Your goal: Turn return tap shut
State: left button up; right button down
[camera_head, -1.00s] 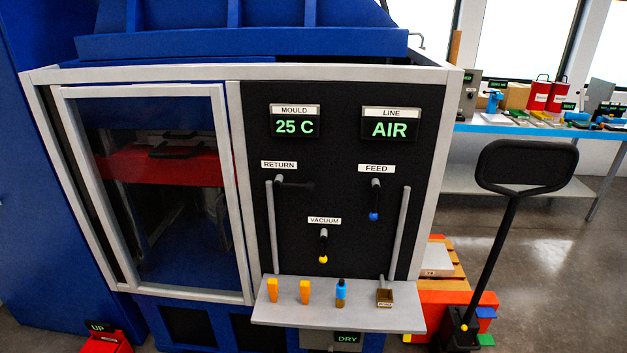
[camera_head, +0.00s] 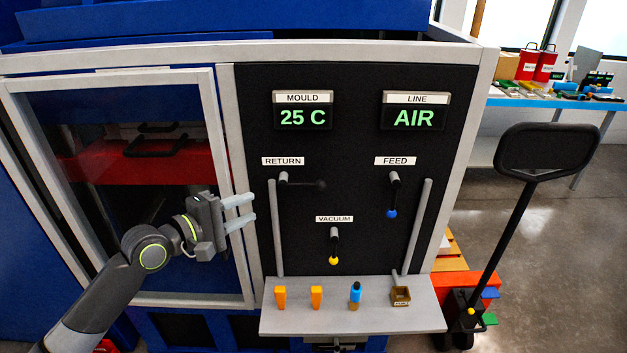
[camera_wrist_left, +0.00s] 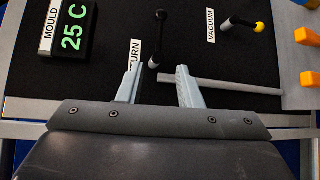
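The return tap (camera_head: 302,182) is under the RETURN label on the black panel. Its dark lever lies nearly level, pointing right from a grey hub, with a dark knob at its end. The left wrist view shows the tap's lever (camera_wrist_left: 158,38) ahead of the fingers. My left gripper (camera_head: 250,209) is open and empty, left of and a little below the tap, in front of the panel's left frame. In the left wrist view its two fingers (camera_wrist_left: 157,72) are spread apart, and neither visibly holds the lever. My right gripper is out of view.
The feed tap (camera_head: 393,196) with a blue knob and the vacuum tap (camera_head: 334,246) with a yellow knob both point down. A grey vertical pipe (camera_head: 276,230) runs below the return tap. A shelf (camera_head: 380,319) with small items juts out underneath. MOULD reads 25 C; LINE reads AIR.

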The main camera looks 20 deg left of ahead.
aim_at(302, 186)
pick_arm(q)
jog(key=p+x, duration=0.2)
jog(key=x, duration=1.4)
jog(key=shift+w+d+f, duration=0.1)
jog(key=shift+w+d, duration=0.25)
jog(key=shift+w, duration=0.15)
jog(key=c, duration=0.7)
